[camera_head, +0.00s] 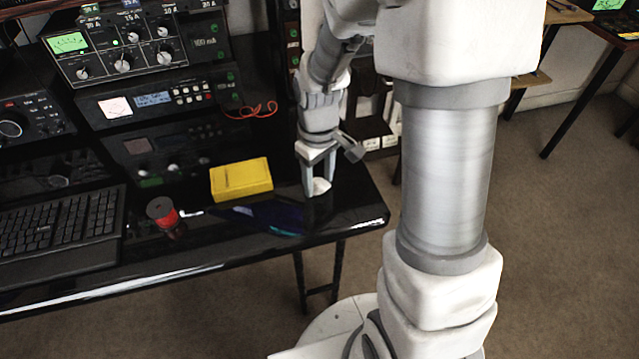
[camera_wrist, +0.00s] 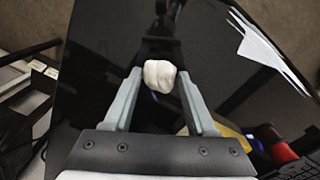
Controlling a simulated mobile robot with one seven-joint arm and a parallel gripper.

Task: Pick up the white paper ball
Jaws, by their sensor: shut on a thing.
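The white paper ball (camera_head: 320,186) is at the right end of the black table, low between the fingers of my gripper (camera_head: 317,183). In the wrist view the crumpled white ball (camera_wrist: 160,75) sits between the tips of my two grey fingers (camera_wrist: 161,78). My gripper is shut on the ball and points down at the tabletop. I cannot tell whether the ball touches the table or is just above it.
A yellow box (camera_head: 241,179) lies left of my gripper. A red and dark cylinder (camera_head: 163,212) stands farther left, near a black keyboard (camera_head: 62,231). Stacked radio equipment (camera_head: 150,105) lines the back. The table's right edge (camera_head: 372,195) is close to my gripper.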

